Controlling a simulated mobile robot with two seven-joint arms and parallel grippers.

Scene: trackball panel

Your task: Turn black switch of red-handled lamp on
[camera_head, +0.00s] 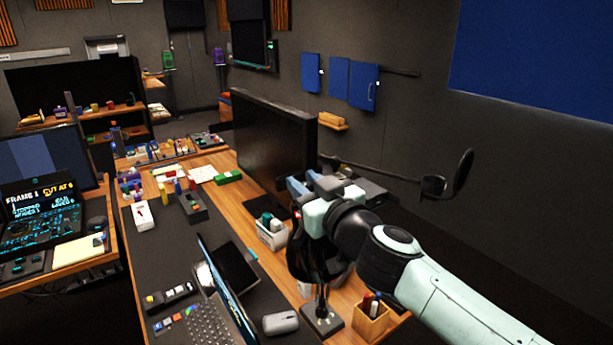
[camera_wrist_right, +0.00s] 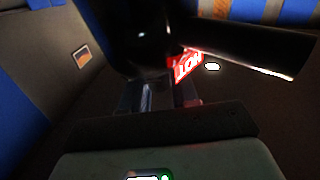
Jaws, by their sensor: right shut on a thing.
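A black desk lamp stands near the front right of the desk. Its base (camera_head: 322,319) is on the wood, and its dark body (camera_head: 308,258) rises beneath my right gripper. My right gripper (camera_head: 300,187) is at the lamp's upper end and shut on part of it, but the exact part is hard to tell. In the right wrist view, a large black lamp part (camera_wrist_right: 150,40) fills the space above my gripper (camera_wrist_right: 163,96). A red label (camera_wrist_right: 187,66) with white letters shows beside the fingers. I cannot make out the black switch or its position. My left gripper is not in view.
A large monitor (camera_head: 270,140) stands behind the gripper. A microphone arm (camera_head: 385,172) reaches right behind my arm. A pen box (camera_head: 370,319), mouse (camera_head: 281,323) and laptop (camera_head: 215,318) sit near the lamp base. A white box (camera_head: 271,234) stands left of the lamp.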

